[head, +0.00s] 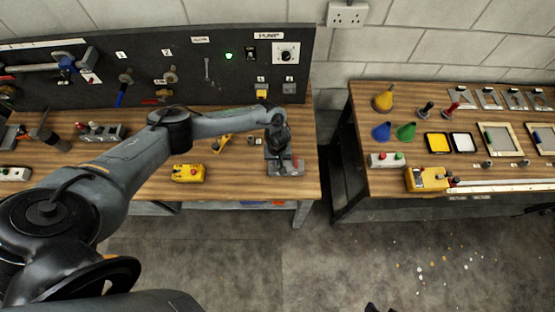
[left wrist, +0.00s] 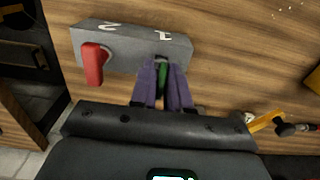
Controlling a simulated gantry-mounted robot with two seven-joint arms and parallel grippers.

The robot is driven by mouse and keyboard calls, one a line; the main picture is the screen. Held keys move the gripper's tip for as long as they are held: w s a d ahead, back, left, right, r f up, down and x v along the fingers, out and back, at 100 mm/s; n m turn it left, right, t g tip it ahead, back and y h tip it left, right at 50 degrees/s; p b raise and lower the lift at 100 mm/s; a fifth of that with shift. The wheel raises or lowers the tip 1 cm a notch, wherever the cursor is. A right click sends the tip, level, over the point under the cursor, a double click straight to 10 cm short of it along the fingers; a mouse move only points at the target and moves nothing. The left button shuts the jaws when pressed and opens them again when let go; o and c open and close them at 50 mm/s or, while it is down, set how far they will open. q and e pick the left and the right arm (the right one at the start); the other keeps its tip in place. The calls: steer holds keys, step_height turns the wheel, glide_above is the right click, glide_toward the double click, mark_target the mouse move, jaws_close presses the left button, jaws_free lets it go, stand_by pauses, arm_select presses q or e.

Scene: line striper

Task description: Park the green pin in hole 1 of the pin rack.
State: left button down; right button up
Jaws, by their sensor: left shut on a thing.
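The pin rack (left wrist: 130,50) is a grey block marked 1 and 2, upside down in the left wrist view. In the head view the rack (head: 285,169) is at the right end of the left bench, partly covered by my left arm. A red pin (left wrist: 93,64) stands at the mark 2. My left gripper (left wrist: 163,68) is shut on the green pin (left wrist: 162,82), right at the mark 1. The fingers hide most of the pin, and I cannot tell how far its lower end is in the hole. In the head view the left gripper (head: 281,158) is above the rack.
A yellow control box (head: 188,173) and a small yellow tool (head: 222,143) lie left of the rack. A dark tool panel (head: 215,65) stands behind. The right bench (head: 390,187) holds funnels, paint pads and frames, with a gap between the benches.

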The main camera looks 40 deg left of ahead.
arm_select(q)
steer(key=shift+f, duration=0.35)
steer(key=c, duration=1)
jaws_free()
steer(key=shift+o, duration=0.3)
steer(key=shift+o, duration=1.2)
